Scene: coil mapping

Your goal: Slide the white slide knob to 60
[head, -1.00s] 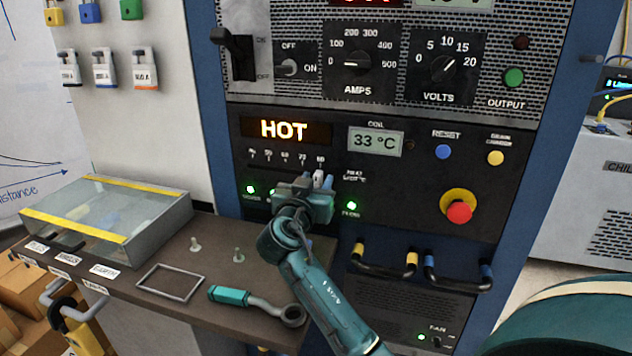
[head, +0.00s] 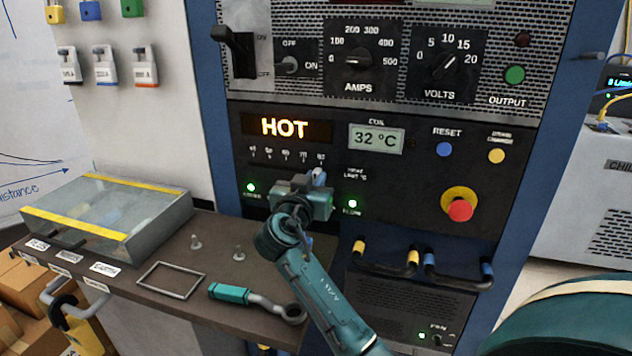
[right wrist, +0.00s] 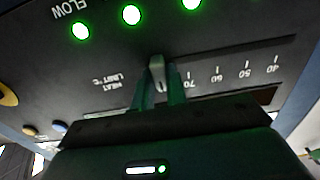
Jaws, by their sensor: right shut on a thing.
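The white slide knob (right wrist: 157,72) sits in its slot on the black panel, near the 80 end of the scale. In the right wrist view, which shows the panel upside down, it is just left of the printed 70 (right wrist: 190,83), away from 60 (right wrist: 217,78). My right gripper (right wrist: 158,88) is shut on the knob, one finger on each side. In the head view the right gripper (head: 317,186) covers much of the slot, below the scale marks (head: 286,156). My left gripper is not in view.
The HOT display (head: 284,128) and coil readout (head: 376,139), showing 32 °C, are above. A red emergency button (head: 460,210) and two handles (head: 385,267) lie right and below. A shelf (head: 220,280) with a wrench (head: 265,302) and glass-topped box (head: 110,215) is at lower left.

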